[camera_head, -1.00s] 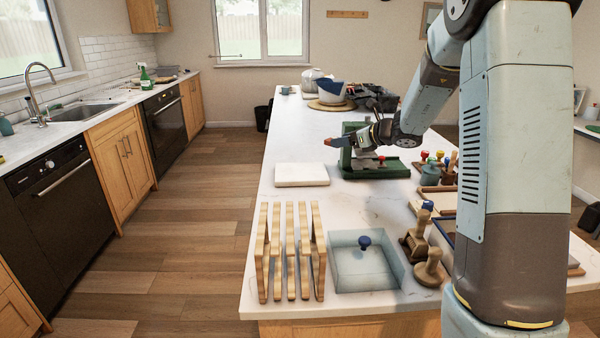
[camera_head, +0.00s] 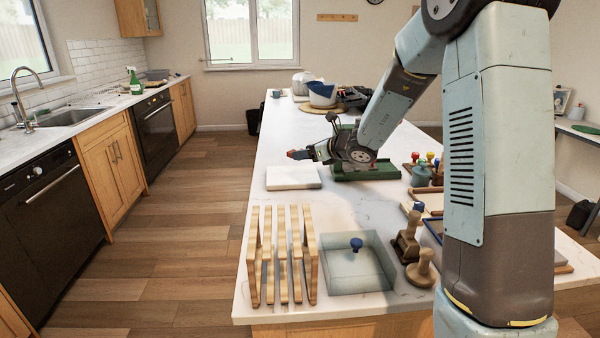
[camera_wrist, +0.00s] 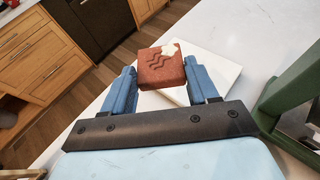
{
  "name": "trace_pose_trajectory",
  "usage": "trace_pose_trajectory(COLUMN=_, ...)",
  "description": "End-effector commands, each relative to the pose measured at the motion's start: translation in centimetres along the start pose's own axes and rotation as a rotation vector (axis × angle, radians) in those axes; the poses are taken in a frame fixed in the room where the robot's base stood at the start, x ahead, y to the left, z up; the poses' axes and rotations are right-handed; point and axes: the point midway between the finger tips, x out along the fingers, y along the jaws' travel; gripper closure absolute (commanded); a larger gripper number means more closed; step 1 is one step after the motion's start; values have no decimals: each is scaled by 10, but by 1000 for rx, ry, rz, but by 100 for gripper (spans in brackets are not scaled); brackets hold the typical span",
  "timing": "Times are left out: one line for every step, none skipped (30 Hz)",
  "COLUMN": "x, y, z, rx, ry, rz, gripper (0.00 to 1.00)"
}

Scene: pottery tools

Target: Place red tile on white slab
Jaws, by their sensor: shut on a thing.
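The red tile (camera_wrist: 161,68) is a small square block with wavy grooves and a pale patch on one corner. My gripper (camera_wrist: 163,82) is shut on it, with a blue finger at each side in the wrist view. In the head view my gripper (camera_head: 300,154) holds the tile above the far part of the white slab (camera_head: 292,182). The white slab also shows behind and below the tile in the wrist view (camera_wrist: 222,72). It lies flat on the counter and its top looks bare. The gap between tile and slab is hard to judge.
A green press-like stand (camera_head: 366,171) is close to the right of the slab. A wooden rack (camera_head: 283,262) and a clear box with a blue knob (camera_head: 356,280) stand nearer. Several stamps and jars are at right. The counter's left edge is close to the slab.

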Motion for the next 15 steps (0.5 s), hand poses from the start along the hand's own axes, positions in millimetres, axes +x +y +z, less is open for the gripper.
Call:
trace_pose_trajectory(x=9, y=-5, z=-2, rx=1, ry=0, rz=1, gripper=78)
trace_pose_trajectory(x=14, y=-8, z=-2, rx=1, ry=0, rz=1, gripper=78)
trace_pose_trajectory(x=21, y=-12, z=-3, rx=0, ry=0, rz=1, gripper=78)
trace_pose_trajectory(x=26, y=-15, z=-4, rx=1, ry=0, rz=2, gripper=78)
trace_pose_trajectory(x=31, y=-18, z=-4, rx=0, ry=0, rz=2, gripper=78)
trace_pose_trajectory(x=38, y=-22, z=-5, rx=1, ry=1, rz=2, gripper=78)
trace_pose_trajectory(x=42, y=-24, z=-9, rx=1, ry=2, rz=2, gripper=78)
trace_pose_trajectory(x=46, y=-26, z=-12, rx=2, ry=2, rz=2, gripper=78)
trace_pose_trajectory(x=52, y=-28, z=-17, rx=3, ry=2, rz=2, gripper=78)
trace_pose_trajectory(x=56, y=-30, z=-20, rx=2, ry=1, rz=1, gripper=78)
trace_pose_trajectory(x=60, y=-33, z=-22, rx=2, ry=1, rz=1, gripper=78)
trace_pose_trajectory(x=66, y=-35, z=-26, rx=2, ry=1, rz=1, gripper=78)
trace_pose_trajectory(x=69, y=-37, z=-28, rx=2, ry=1, rz=2, gripper=78)
trace_pose_trajectory(x=73, y=-39, z=-31, rx=1, ry=1, rz=1, gripper=78)
trace_pose_trajectory(x=77, y=-41, z=-33, rx=0, ry=1, rz=1, gripper=78)
